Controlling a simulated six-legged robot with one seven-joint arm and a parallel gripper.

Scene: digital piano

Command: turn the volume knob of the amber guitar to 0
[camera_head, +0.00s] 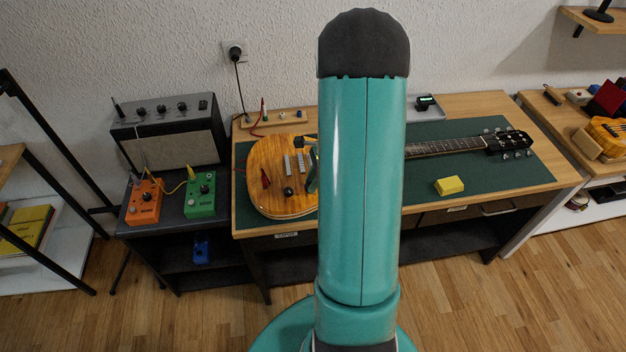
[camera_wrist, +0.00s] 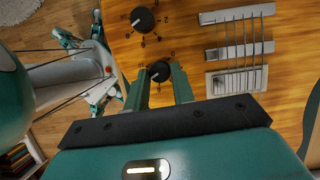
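The amber guitar (camera_head: 268,180) lies on the green mat, partly hidden by my arm in the head view. Its wood face also fills much of the wrist view (camera_wrist: 190,35). Two black knobs with printed number scales show there: an upper knob (camera_wrist: 143,19) with a white mark pointing lower left, and a lower knob (camera_wrist: 160,71) whose mark seems to point left or lower left. No label tells me which is volume. My gripper (camera_wrist: 160,76) has its fingers apart, one either side of the lower knob. Contact with it cannot be told.
The pickups (camera_wrist: 236,13) and the bridge with strings (camera_wrist: 237,80) lie right of the knobs. A yellow block (camera_head: 449,186) rests on the green mat (camera_head: 520,172). An amplifier (camera_head: 168,140), an orange pedal (camera_head: 144,202) and a green pedal (camera_head: 200,194) stand at left.

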